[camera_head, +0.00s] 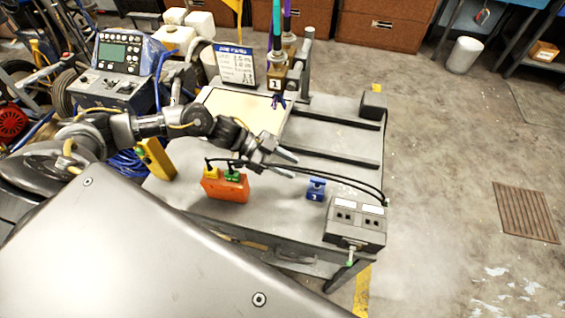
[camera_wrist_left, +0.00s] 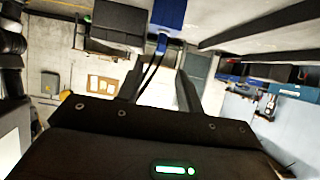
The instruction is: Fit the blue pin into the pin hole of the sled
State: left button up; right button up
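A small blue piece (camera_head: 316,189) with a wide top and a mark like 3 stands on the grey table; it looks like the blue pin. It also shows at the top of the left wrist view (camera_wrist_left: 168,18). My left gripper (camera_head: 287,163) is left of it and above the table, apart from it. Its two fingers are spread, with nothing held between them in the left wrist view (camera_wrist_left: 160,88). The sled is not clear; a brownish block marked 1 (camera_head: 275,83) with upright coloured tubes may be it. No pin hole can be made out. My right gripper is out of view.
An orange block (camera_head: 225,187) with yellow and green pieces stands below my left gripper. A grey box (camera_head: 355,228) with black cables is at the table's front right corner. Dark rails (camera_head: 330,152) cross the table. A sign (camera_head: 236,66) stands behind a cream plate (camera_head: 215,98).

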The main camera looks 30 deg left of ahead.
aim_at(314, 178)
pick_arm(q)
jog(key=b+x, duration=0.1)
jog(key=x, duration=0.5)
jog(key=shift+d+f+b, duration=0.1)
jog(key=shift+d+b, duration=0.1)
jog(key=shift+b, duration=0.15)
jog(key=shift+x, duration=0.95)
jog(key=shift+w, duration=0.1)
grip_shut()
